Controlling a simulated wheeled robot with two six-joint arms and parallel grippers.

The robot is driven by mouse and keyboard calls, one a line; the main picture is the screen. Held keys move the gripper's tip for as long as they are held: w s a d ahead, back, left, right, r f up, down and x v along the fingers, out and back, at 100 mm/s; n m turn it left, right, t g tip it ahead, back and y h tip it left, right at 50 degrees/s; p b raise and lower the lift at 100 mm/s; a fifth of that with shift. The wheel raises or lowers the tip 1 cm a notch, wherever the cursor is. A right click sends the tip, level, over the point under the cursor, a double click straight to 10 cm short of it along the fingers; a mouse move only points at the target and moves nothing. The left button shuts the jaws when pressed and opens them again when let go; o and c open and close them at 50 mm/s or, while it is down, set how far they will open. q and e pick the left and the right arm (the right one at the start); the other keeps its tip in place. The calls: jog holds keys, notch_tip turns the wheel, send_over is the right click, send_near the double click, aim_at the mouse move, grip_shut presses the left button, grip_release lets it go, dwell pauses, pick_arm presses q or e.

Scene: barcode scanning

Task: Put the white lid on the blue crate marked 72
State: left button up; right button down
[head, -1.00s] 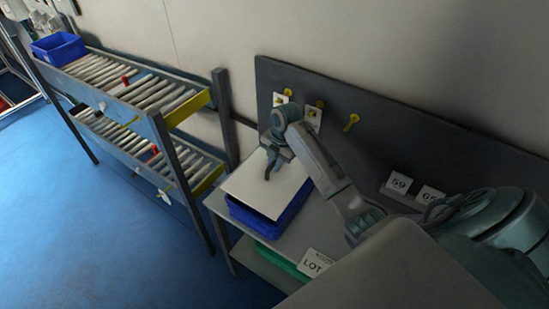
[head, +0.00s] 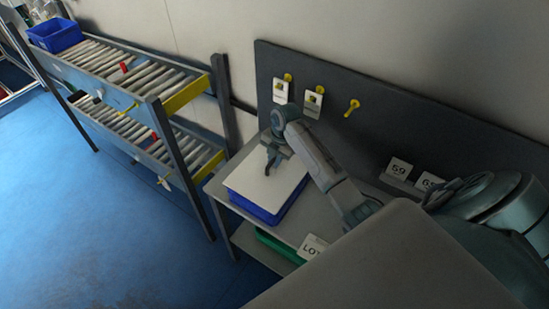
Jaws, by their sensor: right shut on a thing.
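The white lid (head: 262,190) is a flat pale panel over the top of a blue crate (head: 254,211) on the grey table. Only the crate's front and right sides show; a number on it cannot be read. My right gripper (head: 270,165) is over the far part of the lid, pointing down, shut on the lid. The lid looks level and close to the rim; I cannot tell if it rests fully on it. My left gripper is not in view.
A roller rack (head: 150,85) with two levels stands at the left, with a blue bin (head: 55,35) at its far end. A dark pegboard (head: 390,130) backs the table (head: 312,222). A green tray (head: 275,246) and a LOT sign (head: 311,247) are at the front.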

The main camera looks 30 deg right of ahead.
jog(key=c, duration=1.3)
grip_release()
jog(key=shift+c, duration=0.2)
jog(key=shift+r, duration=4.55)
jog(key=shift+f, duration=0.1)
